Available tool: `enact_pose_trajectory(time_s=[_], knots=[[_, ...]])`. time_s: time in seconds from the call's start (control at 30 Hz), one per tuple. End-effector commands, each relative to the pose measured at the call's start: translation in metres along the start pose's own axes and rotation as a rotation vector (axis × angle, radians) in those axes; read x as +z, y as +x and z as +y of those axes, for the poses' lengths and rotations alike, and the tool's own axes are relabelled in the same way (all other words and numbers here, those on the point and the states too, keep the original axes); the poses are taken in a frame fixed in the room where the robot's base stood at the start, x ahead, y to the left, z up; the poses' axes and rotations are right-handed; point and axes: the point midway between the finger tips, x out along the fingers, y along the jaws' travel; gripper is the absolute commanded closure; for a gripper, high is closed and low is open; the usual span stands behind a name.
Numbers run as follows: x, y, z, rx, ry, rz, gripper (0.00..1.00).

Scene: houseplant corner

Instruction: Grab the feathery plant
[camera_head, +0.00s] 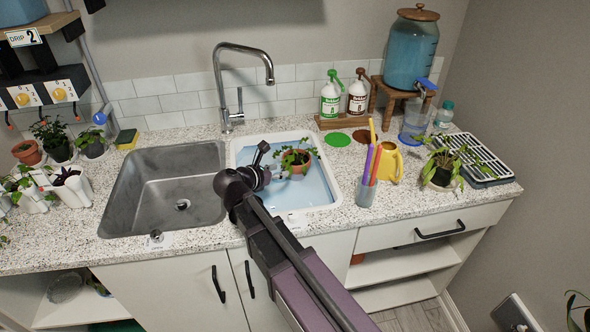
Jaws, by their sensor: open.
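My gripper (267,161) is open over the left part of a white basin set in the counter. A leafy green plant in a terracotta pot (296,163) stands in the basin, just right of the gripper and apart from it as far as I can see. Several small potted plants stand at the left, including one in a dark pot (92,147). I cannot tell for sure which plant is the feathery one.
A steel sink (160,205) and a tall tap (229,100) are left of and behind the basin (331,187).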

Motion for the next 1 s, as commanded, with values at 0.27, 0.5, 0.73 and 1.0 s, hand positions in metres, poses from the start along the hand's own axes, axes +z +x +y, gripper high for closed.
enact_pose_trajectory(time_s=[0.27, 0.5, 0.73, 1.0], knots=[[0.000, -0.001, 0.001, 0.001, 0.000, 0.000, 0.50], [-0.002, 0.014, 0.001, 0.001, 0.000, 0.000, 0.50], [-0.003, 0.046, 0.002, 0.000, 0.000, 0.000, 0.50], [-0.002, 0.079, 0.002, 0.002, 0.000, 0.001, 0.50]])
